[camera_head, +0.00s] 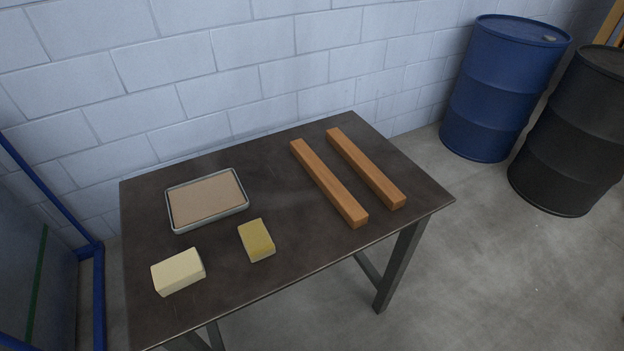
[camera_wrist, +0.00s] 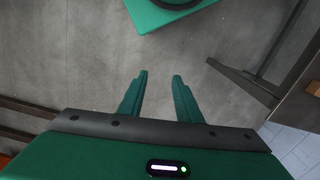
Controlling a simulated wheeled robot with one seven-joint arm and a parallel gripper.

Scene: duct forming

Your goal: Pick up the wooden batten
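Two wooden battens lie side by side on the right half of the dark table (camera_head: 285,220) in the head view. The left batten (camera_head: 328,183) and the right batten (camera_head: 366,168) run nearly parallel with a narrow gap between them. My gripper (camera_wrist: 160,76) shows only in the wrist view. Its two green fingers are apart with nothing between them, above the grey floor. The edge of a table top (camera_wrist: 300,105) shows at the right of the wrist view, with a small orange-brown end of a batten (camera_wrist: 314,88) on it.
A tray with a tan surface (camera_head: 207,198), a cream block (camera_head: 178,271) and a yellow sponge-like block (camera_head: 257,240) are on the table's left half. A blue drum (camera_head: 502,88) and a black drum (camera_head: 575,130) stand at right. A block wall is behind the table.

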